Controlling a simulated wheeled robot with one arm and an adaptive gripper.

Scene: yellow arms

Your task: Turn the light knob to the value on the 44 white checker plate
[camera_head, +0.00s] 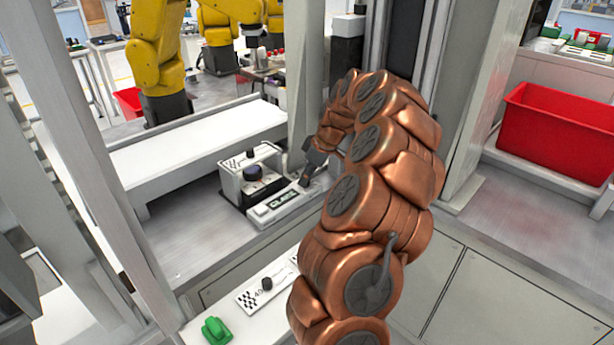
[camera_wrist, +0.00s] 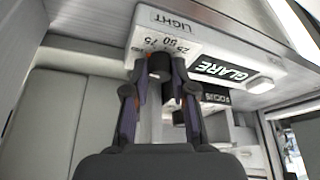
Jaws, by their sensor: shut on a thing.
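The light knob (camera_wrist: 158,66) is a small dark knob on a white panel marked LIGHT (camera_wrist: 172,20), with 25, 50 and 75 around it, seen upside down in the wrist view. My gripper (camera_wrist: 158,76) is shut on this knob, one finger on each side. The knob's pointer direction is hidden. In the head view my gripper (camera_head: 314,164) is at the right end of the GLARE panel (camera_head: 283,198). A white checker plate (camera_head: 250,299) with a black peg lies on the near ledge; its number is too small to read surely, and my arm covers the plate's right part.
A white box with a large black knob (camera_head: 253,173) stands behind the GLARE panel. A FOCUS label (camera_wrist: 214,98) shows in the wrist view. A green object (camera_head: 215,330) is on the near ledge. A red bin (camera_head: 560,133) stands at right. Grey posts flank the workspace.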

